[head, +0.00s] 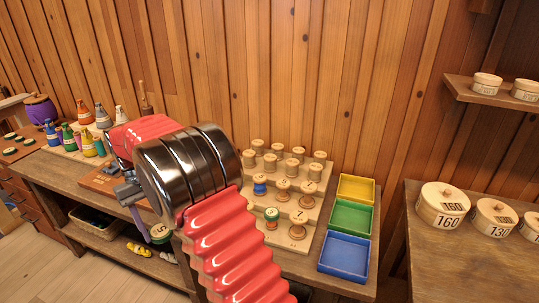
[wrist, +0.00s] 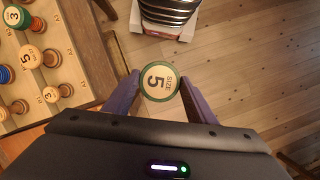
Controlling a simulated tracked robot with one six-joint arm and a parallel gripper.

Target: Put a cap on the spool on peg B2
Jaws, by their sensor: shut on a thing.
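My gripper (wrist: 160,97) is shut on a round cap (wrist: 159,82) with a green rim and a pale top marked 5. The fingers grip it at its sides, above the floor past the bench's edge. In the head view the cap (head: 160,232) shows low beside my arm, which partly hides the gripper. A stepped wooden rack (head: 322,172) carries several turned spools. One has a green top (head: 271,213), marked 3 in the wrist view (wrist: 17,17); another is blue (head: 260,184). A plain spool (wrist: 30,57) has a 5 on top. I cannot read which peg is B2.
Yellow (head: 356,189), green (head: 350,217) and blue (head: 344,253) trays stand right of the rack. Several coloured bottles (head: 90,143) stand on the left. Round boxes (head: 443,204) sit on a right-hand table. Open floor (wrist: 235,60) lies below the held cap.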

